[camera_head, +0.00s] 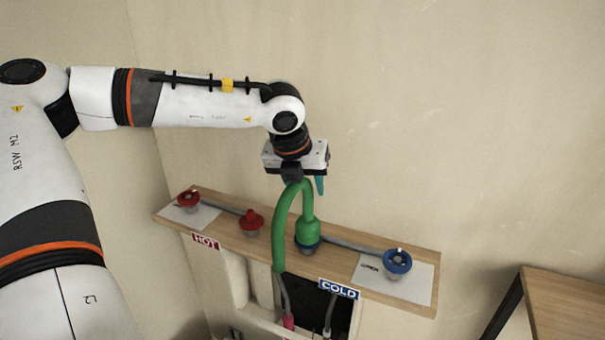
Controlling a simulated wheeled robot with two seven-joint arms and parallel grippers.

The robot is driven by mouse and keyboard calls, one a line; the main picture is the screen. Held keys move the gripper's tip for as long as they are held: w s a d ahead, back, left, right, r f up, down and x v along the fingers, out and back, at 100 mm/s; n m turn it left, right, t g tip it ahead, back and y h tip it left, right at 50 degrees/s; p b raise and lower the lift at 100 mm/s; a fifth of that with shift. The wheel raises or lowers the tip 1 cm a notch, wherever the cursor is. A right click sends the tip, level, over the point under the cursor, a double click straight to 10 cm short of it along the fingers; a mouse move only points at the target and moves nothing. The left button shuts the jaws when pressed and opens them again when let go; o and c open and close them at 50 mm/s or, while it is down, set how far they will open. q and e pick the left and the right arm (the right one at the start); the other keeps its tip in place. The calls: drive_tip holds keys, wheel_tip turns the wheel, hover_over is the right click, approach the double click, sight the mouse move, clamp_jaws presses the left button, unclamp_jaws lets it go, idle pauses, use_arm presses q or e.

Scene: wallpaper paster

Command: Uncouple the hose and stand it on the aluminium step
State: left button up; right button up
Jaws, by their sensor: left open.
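A green hose (281,223) arches up over a wooden shelf. Its thick green end fitting (307,231) sits upright on a blue coupling (308,247) on the shelf; the hose's other side drops past the shelf's front edge. My left gripper (306,186) is open at the top of the arch, pointing down. One teal finger shows to the right of the hose; the other is hidden, and I cannot tell whether either touches it. My right gripper is not in view. I cannot make out an aluminium step.
The shelf (225,232) carries a red handwheel (188,200), a red fitting (251,222) and a blue handwheel (397,262). HOT (206,242) and COLD (338,288) signs are on its front. A wall stands close behind. A wooden tabletop (570,305) is at lower right.

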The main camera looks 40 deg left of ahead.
use_arm(q)
clamp_jaws()
drive_tip(key=shift+w, duration=0.1)
idle(0.3)
drive_tip(key=shift+r, duration=0.1)
drive_tip(key=shift+w+r, duration=0.15)
drive_tip(key=shift+r, duration=0.15)
drive_tip(key=shift+p+v, duration=0.3)
drive_tip(key=shift+v, duration=0.5)
drive_tip(key=shift+w+a+r, duration=0.1)
drive_tip(key=shift+w+r, duration=0.1)
drive_tip(key=shift+r, duration=0.25)
drive_tip(key=shift+r+p, duration=0.3)
drive_tip(key=shift+r, duration=0.5)
